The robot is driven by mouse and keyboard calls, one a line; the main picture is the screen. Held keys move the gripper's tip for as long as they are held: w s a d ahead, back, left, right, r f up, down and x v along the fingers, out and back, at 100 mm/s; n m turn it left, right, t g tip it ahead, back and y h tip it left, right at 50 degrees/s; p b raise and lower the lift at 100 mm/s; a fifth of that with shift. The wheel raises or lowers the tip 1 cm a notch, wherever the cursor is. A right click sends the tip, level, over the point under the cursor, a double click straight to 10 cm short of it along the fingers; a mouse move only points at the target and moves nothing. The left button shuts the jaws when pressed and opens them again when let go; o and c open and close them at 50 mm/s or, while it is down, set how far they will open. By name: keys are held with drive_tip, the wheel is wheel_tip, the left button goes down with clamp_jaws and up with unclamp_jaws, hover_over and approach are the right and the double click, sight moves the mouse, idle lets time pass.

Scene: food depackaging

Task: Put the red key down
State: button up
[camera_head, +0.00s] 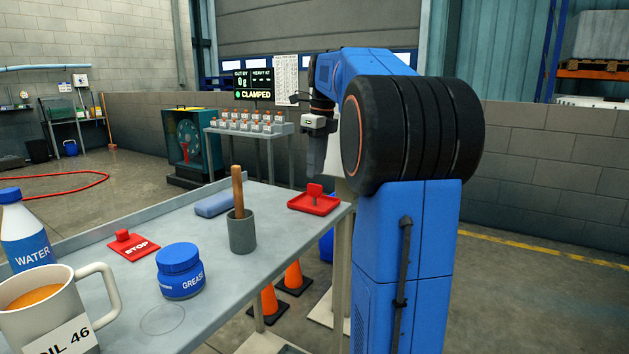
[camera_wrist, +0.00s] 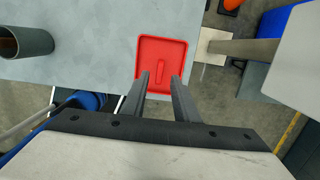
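The red key (camera_head: 314,190) stands upright in a shallow red tray (camera_head: 328,208) at the right end of the table in the head view. In the wrist view the key (camera_wrist: 157,67) shows as a small red shape inside the tray (camera_wrist: 178,48). My gripper (camera_head: 315,174) hangs fingers down above the tray. In the wrist view my gripper (camera_wrist: 160,77) has its two fingers apart, with a gap between them and nothing visibly held. The key appears just beyond the fingertips, apart from them as far as I can tell.
The grey cup with a wooden handle (camera_head: 242,232), blue sponge-like block (camera_head: 213,204), grease jar (camera_head: 180,272), red STOP piece (camera_head: 133,246), mug (camera_head: 45,305) and water bottle (camera_head: 24,235) stand on the table (camera_head: 225,302). Orange cones (camera_head: 293,275) stand on the floor.

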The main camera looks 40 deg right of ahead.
sight(318, 185)
drive_tip(key=r, duration=0.5)
drive_tip(key=shift+s+d+r, duration=0.1)
drive_tip(key=shift+s+r, duration=0.2)
drive_tip(key=shift+r, duration=0.05)
